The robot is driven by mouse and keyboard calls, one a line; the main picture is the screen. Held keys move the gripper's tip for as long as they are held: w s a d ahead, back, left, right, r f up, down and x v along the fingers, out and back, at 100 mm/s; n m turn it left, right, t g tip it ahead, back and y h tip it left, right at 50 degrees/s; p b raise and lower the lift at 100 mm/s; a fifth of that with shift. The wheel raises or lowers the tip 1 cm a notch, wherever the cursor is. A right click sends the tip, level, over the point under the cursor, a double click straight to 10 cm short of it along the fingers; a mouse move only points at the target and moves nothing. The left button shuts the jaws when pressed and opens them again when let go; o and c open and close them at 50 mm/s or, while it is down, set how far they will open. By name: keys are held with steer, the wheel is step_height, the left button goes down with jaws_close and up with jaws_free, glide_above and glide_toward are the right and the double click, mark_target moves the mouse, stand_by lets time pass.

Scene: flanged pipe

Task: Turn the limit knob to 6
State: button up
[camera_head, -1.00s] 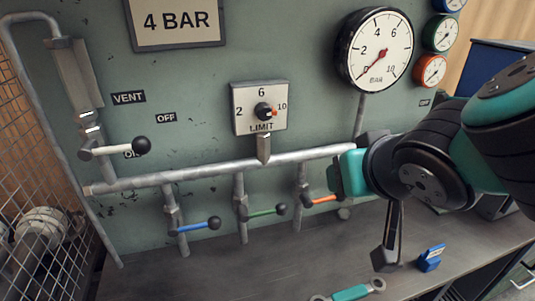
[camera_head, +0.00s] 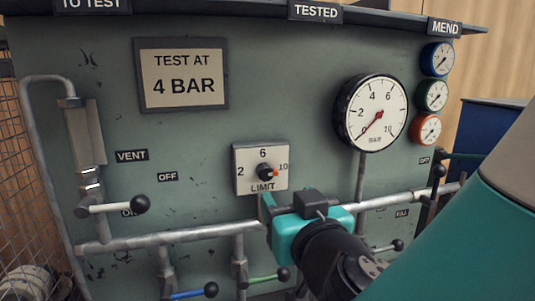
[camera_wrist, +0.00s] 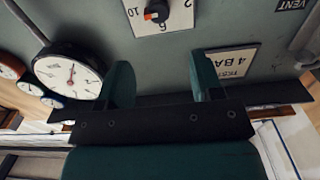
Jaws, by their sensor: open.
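The limit knob (camera_head: 265,172) is a black dial on a white LIMIT plate (camera_head: 247,184) marked 2, 6 and 10. Its orange pointer is on the right, towards the 10. My gripper (camera_head: 268,207) is just below and right of the plate in the head view, in front of the pipe. In the wrist view my gripper (camera_wrist: 163,78) has its two teal fingers wide apart with nothing between them. The knob lies beyond the fingers, apart from them.
A pressure gauge (camera_head: 372,112) with its needle near zero is right of the plate. A grey pipe (camera_head: 180,237) crosses below it, with blue (camera_head: 190,294) and green (camera_head: 268,278) levers. A white vent lever (camera_head: 112,208) is at left.

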mark_target(267, 173)
steer(key=p+x, duration=0.5)
steer(key=x, duration=0.6)
steer(key=shift+w, duration=0.1)
steer(key=shift+w+a+f, duration=0.1)
steer(key=shift+w, duration=0.3)
steer(key=c, duration=0.9)
